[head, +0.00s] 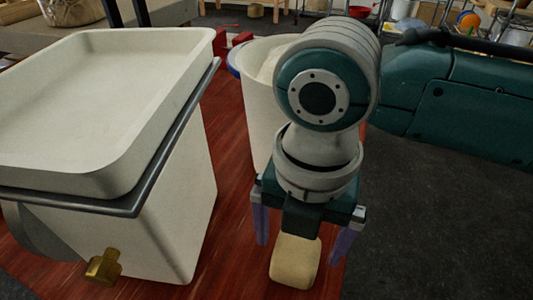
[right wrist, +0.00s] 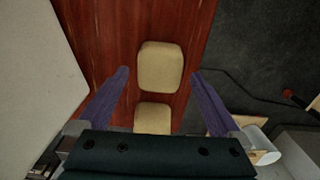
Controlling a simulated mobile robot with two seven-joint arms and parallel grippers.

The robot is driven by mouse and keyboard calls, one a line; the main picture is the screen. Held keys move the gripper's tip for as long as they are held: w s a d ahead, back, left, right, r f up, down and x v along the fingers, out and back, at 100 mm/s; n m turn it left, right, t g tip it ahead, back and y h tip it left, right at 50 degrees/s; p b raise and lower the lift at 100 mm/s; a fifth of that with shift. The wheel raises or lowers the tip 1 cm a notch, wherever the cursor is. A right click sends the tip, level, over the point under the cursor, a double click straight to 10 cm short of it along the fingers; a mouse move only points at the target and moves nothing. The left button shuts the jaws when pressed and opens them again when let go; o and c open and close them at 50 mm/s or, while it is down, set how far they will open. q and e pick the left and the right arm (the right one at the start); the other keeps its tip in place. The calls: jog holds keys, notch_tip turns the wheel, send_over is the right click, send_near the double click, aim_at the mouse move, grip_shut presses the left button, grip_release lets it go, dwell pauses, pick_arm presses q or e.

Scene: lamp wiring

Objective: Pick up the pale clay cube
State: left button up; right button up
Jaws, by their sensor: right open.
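My right gripper (head: 301,250) points down over the red wooden surface with its purple fingers spread. A pale clay cube (head: 296,262) with rounded edges shows below it in the head view. The right wrist view shows two pale cubes. One cube (right wrist: 160,65) appears between the fingertips of the open gripper (right wrist: 160,73), with a gap on each side. The other cube (right wrist: 153,118) lies closer to the palm in the picture, partly cut off by the gripper body. I cannot tell which of them the head view shows. My left gripper is out of view.
A large pale bin with a tray-like top (head: 95,90) and a brass tap (head: 104,266) stands at the left. A pale round container (head: 256,100) stands behind my right gripper. The red wooden surface (head: 228,200) ends at the right, above dark floor (head: 440,220).

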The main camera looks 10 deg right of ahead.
notch_tip(320, 180, down, 2)
jog(key=shift+f, duration=0.15)
grip_shut()
dwell(0.8)
